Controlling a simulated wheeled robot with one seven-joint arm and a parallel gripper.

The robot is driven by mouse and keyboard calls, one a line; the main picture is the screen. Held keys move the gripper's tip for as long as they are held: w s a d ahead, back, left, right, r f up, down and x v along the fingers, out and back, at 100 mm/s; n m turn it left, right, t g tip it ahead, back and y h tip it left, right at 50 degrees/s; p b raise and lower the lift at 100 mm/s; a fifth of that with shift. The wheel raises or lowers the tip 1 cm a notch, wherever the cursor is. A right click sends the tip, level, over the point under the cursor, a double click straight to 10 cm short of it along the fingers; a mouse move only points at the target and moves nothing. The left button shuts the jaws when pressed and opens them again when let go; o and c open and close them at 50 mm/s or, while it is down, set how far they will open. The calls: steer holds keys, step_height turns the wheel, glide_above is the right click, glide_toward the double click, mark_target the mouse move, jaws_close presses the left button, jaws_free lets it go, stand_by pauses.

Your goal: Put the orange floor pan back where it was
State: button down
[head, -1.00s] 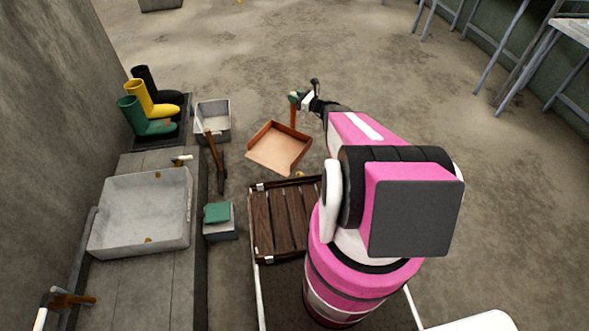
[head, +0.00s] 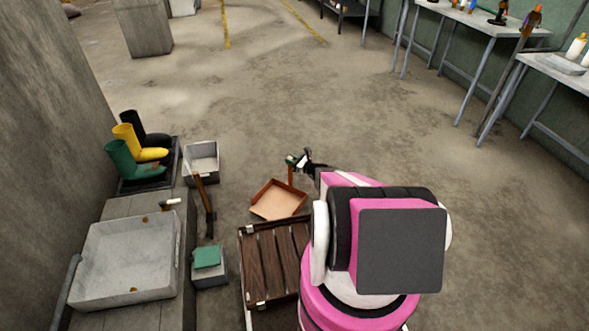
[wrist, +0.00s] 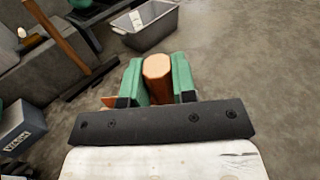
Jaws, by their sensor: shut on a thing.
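The orange floor pan (head: 277,203) shows in the head view, ahead of my base, its open tray low near the floor and its handle upright at its right rear. I cannot tell whether the tray touches the floor. My gripper (head: 297,161) is at the top of that handle. In the wrist view, the green fingers of my gripper (wrist: 158,82) are shut on the orange handle (wrist: 158,68), one on each side. Most of the pan is hidden there behind the gripper, with only an orange sliver at the left.
A grey bin (head: 201,161), a leaning brown-handled tool (head: 206,205) and a box with a green top (head: 208,262) stand left of the pan. Boots (head: 139,145) and a stone sink (head: 127,262) are further left. Open floor lies ahead; benches (head: 480,25) stand at the right.

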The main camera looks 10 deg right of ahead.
step_height(320, 180, down, 6)
steer(key=w+d, duration=0.1)
steer(key=d, duration=0.1)
steer(key=shift+w+d, duration=0.35)
steer(key=c, duration=0.9)
jaws_free()
steer(key=shift+f, duration=0.1)
steer(key=shift+r, duration=0.2)
